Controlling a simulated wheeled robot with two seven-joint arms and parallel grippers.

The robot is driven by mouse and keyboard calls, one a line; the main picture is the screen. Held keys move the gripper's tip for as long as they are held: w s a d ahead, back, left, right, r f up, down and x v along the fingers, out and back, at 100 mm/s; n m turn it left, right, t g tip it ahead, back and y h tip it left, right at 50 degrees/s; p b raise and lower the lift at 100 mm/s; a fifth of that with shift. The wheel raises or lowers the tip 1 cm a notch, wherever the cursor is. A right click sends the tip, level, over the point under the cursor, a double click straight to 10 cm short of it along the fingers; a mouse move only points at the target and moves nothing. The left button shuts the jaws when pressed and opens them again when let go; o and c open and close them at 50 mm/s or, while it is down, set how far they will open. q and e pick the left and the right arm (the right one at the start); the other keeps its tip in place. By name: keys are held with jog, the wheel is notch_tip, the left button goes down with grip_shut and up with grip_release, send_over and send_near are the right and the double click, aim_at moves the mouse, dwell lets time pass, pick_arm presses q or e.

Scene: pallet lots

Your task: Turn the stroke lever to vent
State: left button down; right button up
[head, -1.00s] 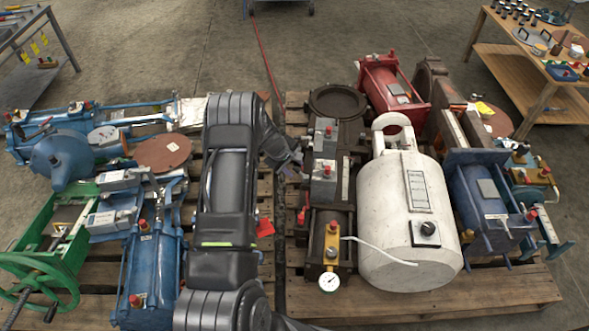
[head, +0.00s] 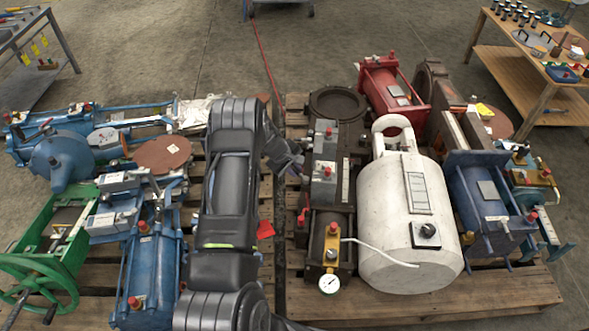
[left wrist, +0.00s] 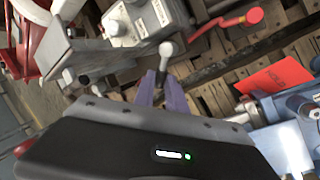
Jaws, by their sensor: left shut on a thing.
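My left gripper (head: 297,168) is at the left side of a dark brown machine (head: 344,200) with grey boxes on it. In the left wrist view its purple fingers (left wrist: 164,88) are shut on a short lever with a grey rounded knob (left wrist: 167,49). The lever stands beside a light grey box (left wrist: 137,20) with a label. The fingers hide the lower part of the lever, and I cannot read its position or any marking. My right gripper is not in view.
A red-handled lever (left wrist: 240,19) is close by in the left wrist view. Blue and green machines (head: 150,270) crowd the left pallet.

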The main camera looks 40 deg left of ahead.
pick_arm(q)
jog(key=shift+s+n, duration=0.15)
jog(key=shift+n, duration=0.25)
jog(key=shift+s+d+n+g+y+p, duration=0.15)
jog(key=shift+s+d+n+y+p, duration=0.2)
jog(key=shift+n+y+p, duration=0.6)
jog(key=shift+s+d+n+g+y+p, duration=0.15)
jog(key=shift+s+n+y+p, duration=0.25)
jog(key=shift+n, duration=1.05)
jog(key=shift+s+d+n+g+y+p, duration=0.1)
jog(key=shift+s+d+n+y+p, duration=0.15)
jog(key=shift+s+n+y+p, duration=0.65)
jog(key=shift+w+n+h+b, duration=0.3)
jog(key=shift+w+h, duration=0.1)
jog(key=shift+h, duration=0.05)
jog(key=c, duration=1.4)
grip_release()
jog(key=shift+o, duration=0.2)
